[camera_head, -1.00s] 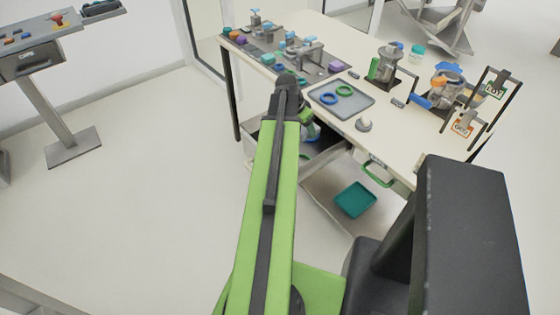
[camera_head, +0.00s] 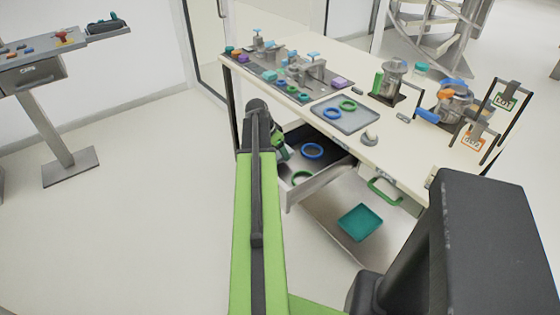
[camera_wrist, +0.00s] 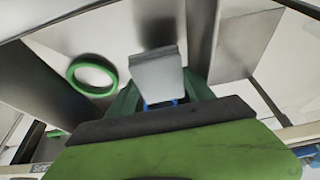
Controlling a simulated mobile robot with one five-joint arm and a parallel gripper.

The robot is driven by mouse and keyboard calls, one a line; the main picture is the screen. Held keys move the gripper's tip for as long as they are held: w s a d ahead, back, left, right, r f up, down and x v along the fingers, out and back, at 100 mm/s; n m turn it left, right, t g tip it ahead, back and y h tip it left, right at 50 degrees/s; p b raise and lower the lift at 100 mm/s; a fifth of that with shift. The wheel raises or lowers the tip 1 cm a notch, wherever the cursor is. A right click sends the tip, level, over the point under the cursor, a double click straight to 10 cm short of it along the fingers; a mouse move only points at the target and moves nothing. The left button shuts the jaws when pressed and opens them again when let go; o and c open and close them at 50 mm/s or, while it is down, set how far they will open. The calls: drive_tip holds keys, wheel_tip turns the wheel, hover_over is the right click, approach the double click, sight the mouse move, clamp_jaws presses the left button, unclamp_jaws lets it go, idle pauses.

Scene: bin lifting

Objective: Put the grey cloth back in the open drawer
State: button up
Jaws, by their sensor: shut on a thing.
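The open drawer (camera_head: 318,184) sticks out under the front of the table in the head view. In the wrist view the green ring (camera_wrist: 92,76) is left of my gripper (camera_wrist: 160,98). My gripper is shut on a light grey piece, which appears to be the grey cloth (camera_wrist: 158,72). My gripper also shows in part in the head view (camera_head: 281,148), at the drawer's left side, with my arm hiding much of it. I cannot tell its height over the drawer floor.
On the table (camera_head: 400,147) stand a grey tray (camera_head: 358,117) with two rings, a small knob-like item (camera_head: 369,138) and metal devices. A teal tray (camera_head: 360,222) lies below, right of the drawer. A control stand (camera_head: 62,145) is at far left, with free floor before it.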

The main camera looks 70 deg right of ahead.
sight(277, 153)
wheel_tip(277, 153, down, 4)
drive_tip(key=b, duration=0.4)
drive_tip(key=shift+f, duration=0.2)
drive_tip(key=shift+r, duration=0.25)
drive_tip(key=shift+f, duration=0.15)
drive_tip(key=o, duration=0.9)
drive_tip(key=shift+r+p, duration=0.55)
drive_tip(key=shift+p, duration=0.05)
drive_tip(key=p+v, duration=1)
drive_tip(key=v, duration=0.1)
drive_tip(key=shift+a, duration=0.15)
